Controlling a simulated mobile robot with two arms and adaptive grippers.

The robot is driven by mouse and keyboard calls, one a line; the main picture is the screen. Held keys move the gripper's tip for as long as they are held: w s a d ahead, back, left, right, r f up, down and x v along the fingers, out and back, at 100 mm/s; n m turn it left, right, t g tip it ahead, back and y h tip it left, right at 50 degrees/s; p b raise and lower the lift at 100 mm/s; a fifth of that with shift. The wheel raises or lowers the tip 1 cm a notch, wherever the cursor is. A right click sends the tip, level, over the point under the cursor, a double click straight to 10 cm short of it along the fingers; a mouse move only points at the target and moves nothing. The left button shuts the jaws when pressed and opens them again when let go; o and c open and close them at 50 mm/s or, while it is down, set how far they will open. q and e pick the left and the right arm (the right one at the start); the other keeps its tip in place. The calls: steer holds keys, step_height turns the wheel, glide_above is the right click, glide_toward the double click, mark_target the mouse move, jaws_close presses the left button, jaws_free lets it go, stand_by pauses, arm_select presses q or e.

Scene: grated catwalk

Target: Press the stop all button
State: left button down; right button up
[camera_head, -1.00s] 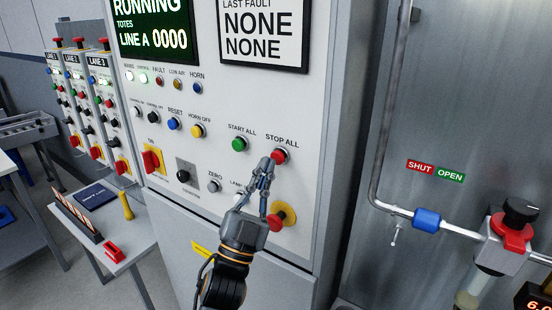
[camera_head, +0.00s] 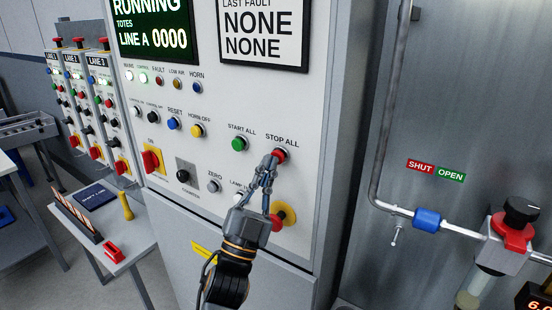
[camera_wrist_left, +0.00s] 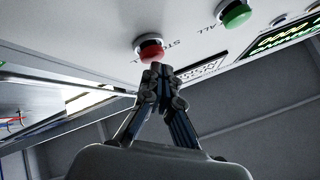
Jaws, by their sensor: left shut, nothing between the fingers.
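The red STOP ALL button (camera_head: 280,154) is on the white panel, under its label and right of the green START ALL button (camera_head: 239,144). My left gripper (camera_head: 271,160) is shut and empty. Its fingertips are at the lower left edge of the red button in the head view. In the left wrist view the red button (camera_wrist_left: 150,50) is just beyond the fingertips (camera_wrist_left: 160,70). I cannot tell whether they touch it. The green button (camera_wrist_left: 236,14) shows further right there. My right gripper is not in view.
A red knob on a yellow plate (camera_head: 287,213) is partly behind my left gripper. Other buttons, a red-yellow switch (camera_head: 152,159) and a display reading RUNNING (camera_head: 154,27) are on the same panel. A pipe (camera_head: 386,120) runs at the right. A small table (camera_head: 126,245) stands at the left.

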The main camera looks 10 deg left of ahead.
arm_select(q)
steer(key=shift+w+d+b, duration=0.25)
steer(key=shift+w+b, duration=0.05)
steer(key=shift+w, duration=0.45)
stand_by(0.8)
steer(key=shift+s, duration=0.15)
stand_by(0.3)
steer(key=shift+s+a+p, duration=0.15)
steer(key=shift+s+a, duration=0.05)
steer(key=shift+s, duration=0.3)
steer(key=shift+s+a+p, duration=0.15)
steer(key=shift+s+a, duration=0.05)
steer(key=shift+s, duration=0.3)
steer(key=s, duration=0.1)
steer(key=s+a, duration=0.1)
steer(key=s, duration=0.2)
steer(key=shift+s+a+p, duration=0.35)
steer(key=shift+p, duration=0.05)
